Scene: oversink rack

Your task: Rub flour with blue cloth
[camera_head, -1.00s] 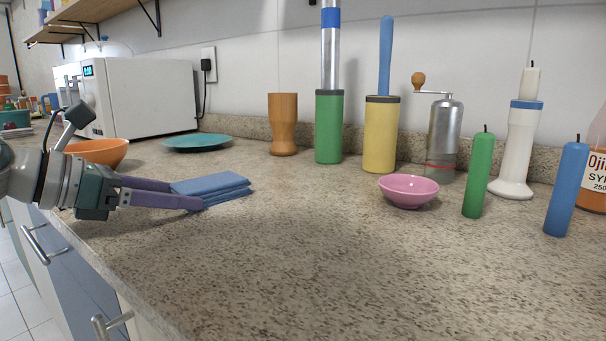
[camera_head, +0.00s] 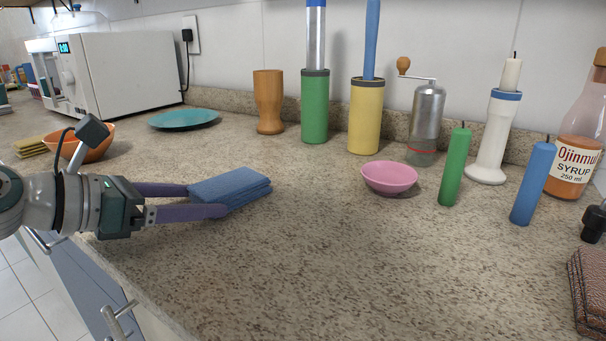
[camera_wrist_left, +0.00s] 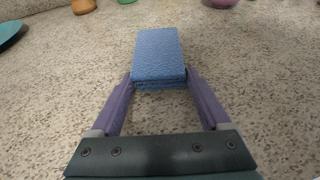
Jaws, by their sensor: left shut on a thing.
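The blue cloth (camera_head: 232,188) is a folded, layered rectangular pad over the left part of the granite counter (camera_head: 330,260). My left gripper (camera_head: 206,201) is shut on its near end, with one purple finger on each side. In the left wrist view the cloth (camera_wrist_left: 158,55) sticks out forward from between the fingertips (camera_wrist_left: 160,80). It is low over the counter; I cannot tell whether its underside touches. I cannot make out any flour on the speckled surface. My right gripper is not in view.
A pink bowl (camera_head: 389,178), green candle (camera_head: 454,168) and blue candle (camera_head: 533,184) stand to the right. A wooden cup (camera_head: 269,100), green cylinder (camera_head: 315,108) and yellow cylinder (camera_head: 364,118) stand behind. An orange bowl (camera_head: 97,146) is behind my left arm. The front middle counter is clear.

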